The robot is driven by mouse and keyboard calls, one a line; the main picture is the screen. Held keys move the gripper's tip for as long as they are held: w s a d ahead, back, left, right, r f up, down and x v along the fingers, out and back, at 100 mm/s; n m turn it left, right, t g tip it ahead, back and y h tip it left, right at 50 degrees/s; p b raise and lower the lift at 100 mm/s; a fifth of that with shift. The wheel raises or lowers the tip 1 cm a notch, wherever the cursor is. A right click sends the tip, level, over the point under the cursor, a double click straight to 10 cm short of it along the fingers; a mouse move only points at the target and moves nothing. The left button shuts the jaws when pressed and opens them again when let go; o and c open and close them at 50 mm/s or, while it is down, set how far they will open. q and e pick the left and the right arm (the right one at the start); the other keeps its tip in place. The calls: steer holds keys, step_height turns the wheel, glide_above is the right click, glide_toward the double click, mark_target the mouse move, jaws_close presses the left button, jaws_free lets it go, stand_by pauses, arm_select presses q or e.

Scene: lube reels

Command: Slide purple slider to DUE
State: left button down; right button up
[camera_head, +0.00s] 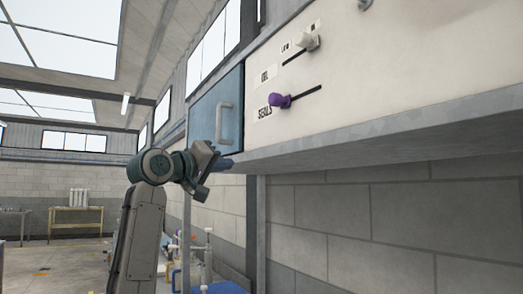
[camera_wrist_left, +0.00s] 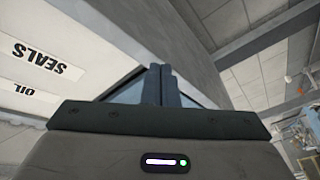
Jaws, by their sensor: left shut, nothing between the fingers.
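The purple slider (camera_head: 280,100) is a knob on the white panel (camera_head: 420,60). It sits at the left end of a dark slanted slot, by the SEALS label (camera_head: 265,113). I cannot make out a DUE label. My left gripper (camera_head: 226,163) is below and left of the knob, apart from it, near the lower edge of the blue cabinet door. In the left wrist view, its two fingers (camera_wrist_left: 161,86) are together and empty. The SEALS label there (camera_wrist_left: 40,57) appears upside down at the left; the purple slider is not visible there. My right gripper is not in view.
The blue door (camera_head: 205,115) has a grey handle. A grey ledge (camera_head: 350,135) juts out below the panel. Open room lies left of my arm.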

arm_select(q)
steer(key=s+d+r+m+h, duration=0.3)
steer(key=s+r+h, duration=0.1)
steer(key=s+r, duration=1.2)
steer(key=r+p, duration=0.2)
steer(key=p, duration=0.2)
glide_above(278, 100)
steer(key=w+a, duration=0.3)
steer(key=a, duration=0.1)
steer(key=shift+s+a+f+g, duration=0.2)
steer(key=shift+s+f+g, duration=0.05)
steer(key=shift+g, duration=0.15)
steer(key=f, duration=0.2)
steer(key=s+f, duration=0.1)
steer(key=shift+s+d+y, duration=0.1)
steer(key=shift+d+y, duration=0.2)
steer(key=shift+d, duration=0.05)
steer(key=shift+s+d+f, duration=0.2)
steer(key=shift+s+f, duration=0.15)
steer(key=shift+f, duration=0.05)
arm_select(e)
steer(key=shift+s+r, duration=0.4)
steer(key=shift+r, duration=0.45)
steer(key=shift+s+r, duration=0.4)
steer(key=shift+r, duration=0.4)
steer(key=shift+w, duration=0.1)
arm_select(q)
steer(key=shift+f, duration=0.1)
